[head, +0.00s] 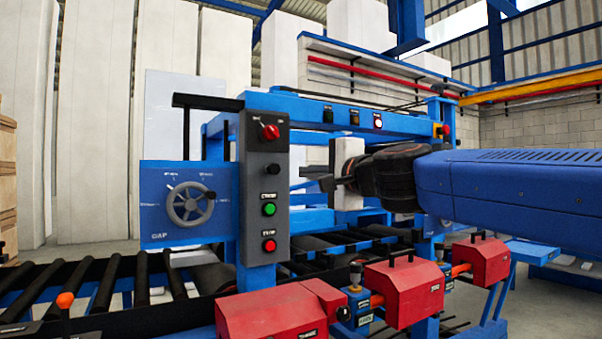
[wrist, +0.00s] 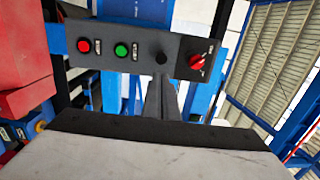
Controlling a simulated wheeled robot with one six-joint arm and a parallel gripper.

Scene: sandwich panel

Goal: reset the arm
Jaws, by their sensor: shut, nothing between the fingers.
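My gripper (head: 328,183) is at the end of my blue arm, which reaches in from the right in the head view. Its fingers are shut and empty, pointing left toward the grey control panel (head: 264,165).
A blue plate with a handwheel (head: 190,204) stands left of the panel. Red motor housings (head: 404,290) line the front, below my arm. A roller conveyor (head: 110,285) runs at lower left. A blue machine frame (head: 340,115) stands behind the gripper. Tall white panels (head: 100,110) stand behind.

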